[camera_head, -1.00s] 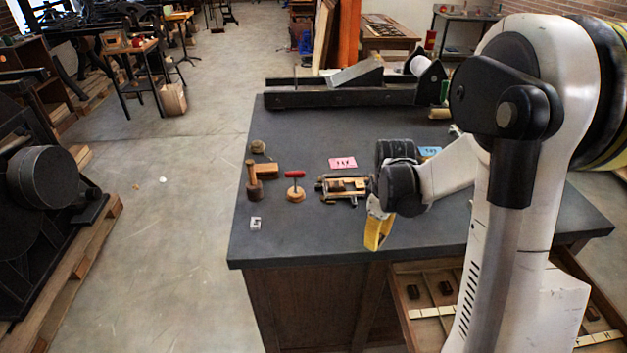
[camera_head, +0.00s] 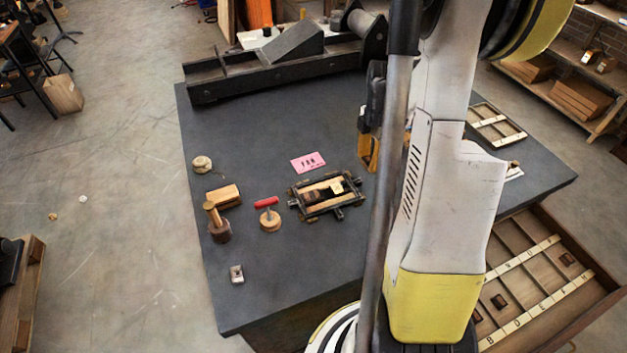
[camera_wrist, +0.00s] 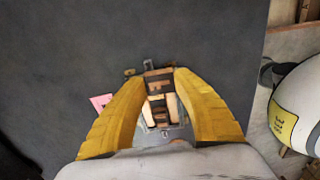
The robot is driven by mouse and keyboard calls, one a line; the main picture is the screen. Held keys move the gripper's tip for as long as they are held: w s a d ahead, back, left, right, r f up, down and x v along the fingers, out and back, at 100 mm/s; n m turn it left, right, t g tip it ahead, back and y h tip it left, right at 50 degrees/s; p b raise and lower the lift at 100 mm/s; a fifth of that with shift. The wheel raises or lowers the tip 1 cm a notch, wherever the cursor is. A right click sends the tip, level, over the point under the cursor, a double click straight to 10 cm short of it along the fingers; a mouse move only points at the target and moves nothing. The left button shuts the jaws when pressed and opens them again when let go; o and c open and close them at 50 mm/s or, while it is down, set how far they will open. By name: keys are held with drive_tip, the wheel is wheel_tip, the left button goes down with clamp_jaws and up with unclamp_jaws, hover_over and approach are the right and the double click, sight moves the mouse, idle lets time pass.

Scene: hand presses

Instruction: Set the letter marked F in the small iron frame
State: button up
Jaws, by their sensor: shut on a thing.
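The small iron frame (camera_head: 293,203) lies on the dark bench top, with pale wooden strips and dark brown blocks inside it. It also shows in the wrist view (camera_wrist: 183,126), below and between my fingers. My gripper (camera_head: 368,166) has yellow-orange fingers and is just right of the frame in the head view, above the bench. In the wrist view my gripper (camera_wrist: 160,76) is shut on a small brown block (camera_wrist: 158,82), seen between the fingertips. I take it as the letter; its mark cannot be read. My arm hides part of the bench.
A pink card (camera_head: 308,162) lies behind the frame. Left of it are a red-handled tool (camera_head: 269,215), a wooden mallet (camera_head: 218,225) and a small metal block (camera_head: 237,274). An open drawer (camera_head: 545,290) with several compartments juts out at right. A black press bed (camera_head: 275,75) spans the back.

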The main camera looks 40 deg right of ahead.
drive_tip(key=b, duration=0.2)
hover_over(327, 195)
wheel_tip(327, 195, down, 7)
drive_tip(key=shift+r, duration=0.1)
drive_tip(key=shift+f+b, duration=0.65)
drive_tip(key=shift+f, duration=1.35)
drive_tip(key=shift+f, duration=0.2)
drive_tip(key=o, duration=0.5)
drive_tip(key=shift+o, duration=0.2)
